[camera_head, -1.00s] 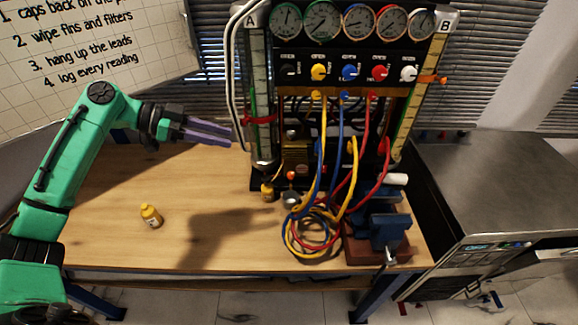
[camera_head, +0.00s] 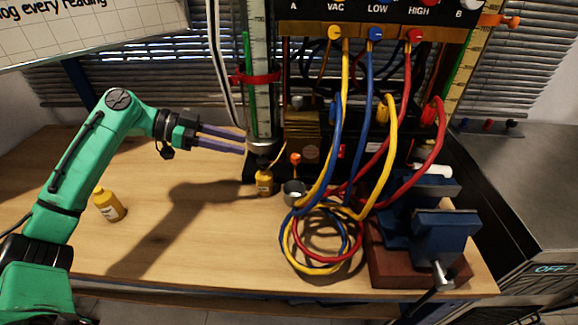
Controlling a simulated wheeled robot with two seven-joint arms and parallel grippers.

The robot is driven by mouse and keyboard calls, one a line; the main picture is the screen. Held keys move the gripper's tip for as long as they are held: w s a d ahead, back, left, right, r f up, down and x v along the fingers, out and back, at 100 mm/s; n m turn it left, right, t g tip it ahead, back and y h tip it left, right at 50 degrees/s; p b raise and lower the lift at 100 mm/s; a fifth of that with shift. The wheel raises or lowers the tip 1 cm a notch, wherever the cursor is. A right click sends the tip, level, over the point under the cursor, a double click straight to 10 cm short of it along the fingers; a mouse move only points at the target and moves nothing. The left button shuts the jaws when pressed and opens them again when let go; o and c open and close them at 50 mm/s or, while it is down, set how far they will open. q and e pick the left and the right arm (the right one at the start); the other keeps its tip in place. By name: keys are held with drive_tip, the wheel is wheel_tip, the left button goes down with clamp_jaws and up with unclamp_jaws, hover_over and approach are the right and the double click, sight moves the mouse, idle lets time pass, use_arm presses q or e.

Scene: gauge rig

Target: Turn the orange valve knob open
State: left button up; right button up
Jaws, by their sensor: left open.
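A small orange knob (camera_head: 296,159) stands low at the foot of the gauge rig, just behind a small metal cup. A second orange handle (camera_head: 511,22) sticks out at the upper right, beside the B column. I cannot tell from the picture alone which of them is the valve knob. My left gripper (camera_head: 245,143) is open and empty, its purple fingers pointing right. It is above the table, left of the low orange knob and apart from it, near the foot of the left glass column. My right gripper is not in view.
A yellow bottle (camera_head: 264,183) and the metal cup (camera_head: 293,193) stand before the rig. Yellow, blue and red hoses (camera_head: 330,245) hang and coil in front. A blue vise (camera_head: 440,235) is at the right. Another yellow bottle (camera_head: 108,204) stands left; the table between is clear.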

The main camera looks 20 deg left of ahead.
sight(292, 156)
use_arm(q)
drive_tip(key=p+x, duration=0.3)
drive_tip(key=x, duration=1)
drive_tip(key=shift+d+r, duration=0.15)
drive_tip(key=shift+w+d+f, duration=0.1)
drive_tip(key=shift+d+f, duration=0.1)
clamp_jaws()
